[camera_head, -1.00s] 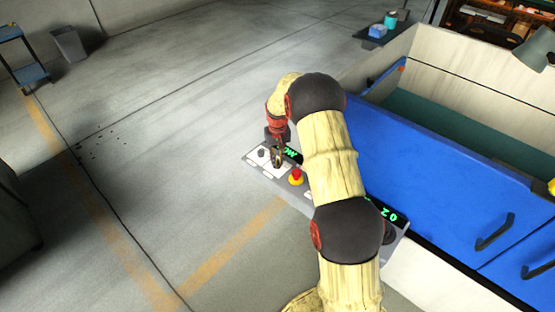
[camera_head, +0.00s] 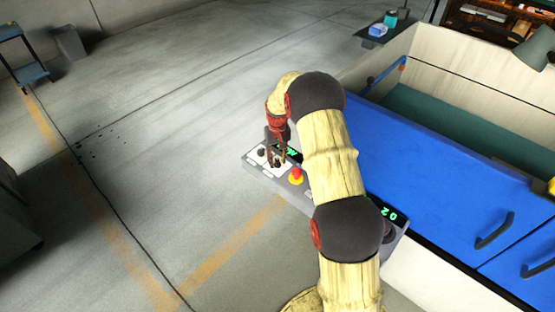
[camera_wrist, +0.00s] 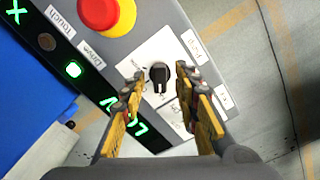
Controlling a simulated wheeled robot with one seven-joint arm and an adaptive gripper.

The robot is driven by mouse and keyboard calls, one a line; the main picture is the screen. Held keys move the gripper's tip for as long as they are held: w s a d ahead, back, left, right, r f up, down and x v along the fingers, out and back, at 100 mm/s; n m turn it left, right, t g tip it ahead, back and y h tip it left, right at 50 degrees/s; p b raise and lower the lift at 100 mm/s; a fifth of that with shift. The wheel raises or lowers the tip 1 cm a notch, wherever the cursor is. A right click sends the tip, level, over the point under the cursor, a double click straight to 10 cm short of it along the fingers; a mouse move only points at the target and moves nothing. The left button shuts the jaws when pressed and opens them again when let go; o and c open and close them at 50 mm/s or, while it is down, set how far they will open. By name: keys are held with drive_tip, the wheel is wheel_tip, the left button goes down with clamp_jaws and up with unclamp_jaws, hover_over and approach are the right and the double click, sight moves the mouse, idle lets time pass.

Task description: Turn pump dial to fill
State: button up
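The control panel (camera_head: 317,196) runs along the blue machine's edge. My gripper (camera_head: 277,161) points down at its far-left end. In the wrist view a black dial (camera_wrist: 159,74) with a white pointer mark sits on a white plate. My gripper (camera_wrist: 158,90) is open, one finger on each side of the dial, with gaps showing; no contact is visible. The labels around the dial are too blurred to read. A second black knob (camera_head: 262,152) stands left of the gripper in the head view.
A red emergency button on a yellow base (camera_head: 296,176) is close beside the gripper; it also shows in the wrist view (camera_wrist: 106,13). Green-lit displays (camera_head: 389,214) sit on the panel. The blue machine (camera_head: 430,185) lies right; open floor (camera_head: 150,170) lies left.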

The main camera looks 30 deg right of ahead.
sight(277, 160)
wheel_tip(277, 160, up, 12)
idle(0.6)
drive_tip(key=shift+f, duration=0.15)
idle(0.3)
drive_tip(key=s+a+f, duration=0.2)
drive_tip(key=s, duration=0.3)
drive_tip(key=s+a+r+n+t, duration=0.1)
drive_tip(key=s+a+r, duration=0.4)
drive_tip(key=s, duration=0.6)
drive_tip(key=s+a+r+n+t, duration=0.1)
drive_tip(key=s+a+r+t, duration=0.1)
drive_tip(key=s+a+r, duration=0.4)
drive_tip(key=s+a+r+t, duration=0.2)
drive_tip(key=s+a+r, duration=0.4)
drive_tip(key=s+r, duration=0.6)
drive_tip(key=s, duration=0.4)
drive_tip(key=shift+r+n+t, duration=0.25)
drive_tip(key=shift+n+t, duration=0.05)
drive_tip(key=shift+n, duration=0.1)
